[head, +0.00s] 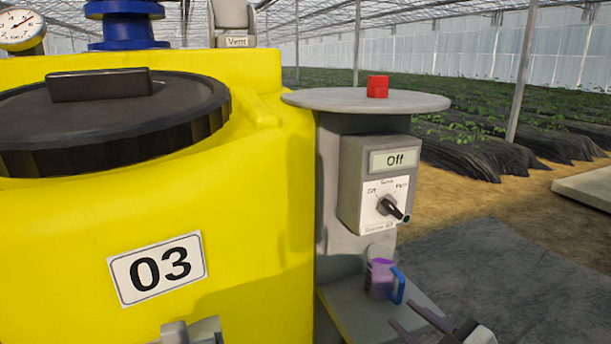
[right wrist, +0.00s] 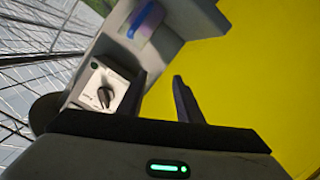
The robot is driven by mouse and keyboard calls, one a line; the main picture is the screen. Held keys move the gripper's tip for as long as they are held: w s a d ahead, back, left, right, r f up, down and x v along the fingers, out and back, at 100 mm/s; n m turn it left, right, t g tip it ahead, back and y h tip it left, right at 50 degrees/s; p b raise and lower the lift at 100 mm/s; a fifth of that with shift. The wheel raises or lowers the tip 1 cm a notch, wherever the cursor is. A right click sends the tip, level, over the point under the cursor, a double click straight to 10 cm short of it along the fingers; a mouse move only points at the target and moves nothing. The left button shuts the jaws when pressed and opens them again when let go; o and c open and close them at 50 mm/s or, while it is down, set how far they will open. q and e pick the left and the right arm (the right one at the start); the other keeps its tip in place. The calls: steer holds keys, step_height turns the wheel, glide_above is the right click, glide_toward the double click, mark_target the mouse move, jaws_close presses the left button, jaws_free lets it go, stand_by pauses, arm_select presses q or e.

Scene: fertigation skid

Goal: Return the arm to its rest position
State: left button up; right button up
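My right gripper (head: 400,312) comes in at the lower right of the head view, in front of the small shelf. Its two dark fingers are apart with nothing between them, as the right wrist view (right wrist: 160,78) also shows. The fingers stand clear of the jug and the switch box. My left gripper cannot be made out.
The yellow tank (head: 240,250) marked 03 fills the left. A grey post carries a switch box (head: 352,185) reading Off and a round top (head: 325,98) with a red block (head: 377,87). A purple jug (head: 379,279) with blue handle stands on the shelf (head: 350,310).

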steer(key=s+a+f+m+g+h, duration=0.1)
steer(key=s+a+f+m+g, duration=0.1)
steer(key=s+f, duration=0.9)
steer(key=s+a+f+m+g+h+p, duration=0.1)
steer(key=s+a+f+m+g, duration=0.2)
steer(key=s+f, duration=0.9)
steer(key=s+m+g, duration=0.1)
steer(key=s+m, duration=0.1)
steer(key=s, duration=0.2)
steer(key=shift+s+a+f+m+h, duration=0.15)
steer(key=shift+a+f+m+h, duration=0.15)
steer(key=shift+m+h, duration=0.1)
steer(key=shift+r, duration=0.1)
